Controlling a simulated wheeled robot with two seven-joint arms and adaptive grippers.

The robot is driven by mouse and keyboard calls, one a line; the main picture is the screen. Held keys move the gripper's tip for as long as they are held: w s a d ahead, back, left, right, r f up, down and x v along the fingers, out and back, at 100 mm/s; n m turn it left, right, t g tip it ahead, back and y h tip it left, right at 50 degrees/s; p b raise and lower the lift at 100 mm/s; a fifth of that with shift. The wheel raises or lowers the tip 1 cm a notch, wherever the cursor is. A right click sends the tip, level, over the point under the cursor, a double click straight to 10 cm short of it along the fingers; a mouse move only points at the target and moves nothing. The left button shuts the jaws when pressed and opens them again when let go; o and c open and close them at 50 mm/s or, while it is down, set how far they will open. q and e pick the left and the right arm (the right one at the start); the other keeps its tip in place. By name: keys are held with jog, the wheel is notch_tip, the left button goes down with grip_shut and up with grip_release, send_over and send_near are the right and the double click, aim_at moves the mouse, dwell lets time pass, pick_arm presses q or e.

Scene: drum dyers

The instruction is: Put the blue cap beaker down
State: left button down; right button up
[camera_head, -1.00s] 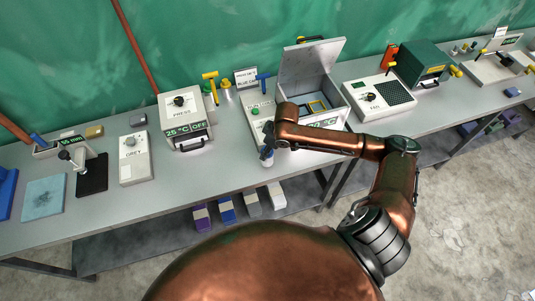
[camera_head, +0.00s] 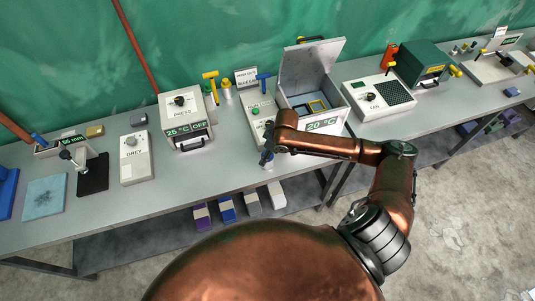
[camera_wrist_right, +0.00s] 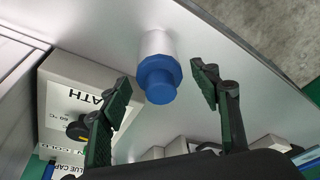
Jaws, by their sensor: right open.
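The beaker (camera_wrist_right: 157,44) has a white body and a blue cap (camera_wrist_right: 158,80). In the right wrist view its body meets the grey bench top, with the cap toward my right gripper (camera_wrist_right: 160,76). The green-padded fingers are open on either side of the cap, with gaps showing. My left gripper is in neither view.
The bath's lid (camera_head: 312,67) stands up. Bare bench lies between press and gripper. Several coloured blocks (camera_head: 228,209) sit on the lower shelf.

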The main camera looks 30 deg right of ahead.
jog(key=v, duration=1.2)
jog(key=shift+r, duration=0.1)
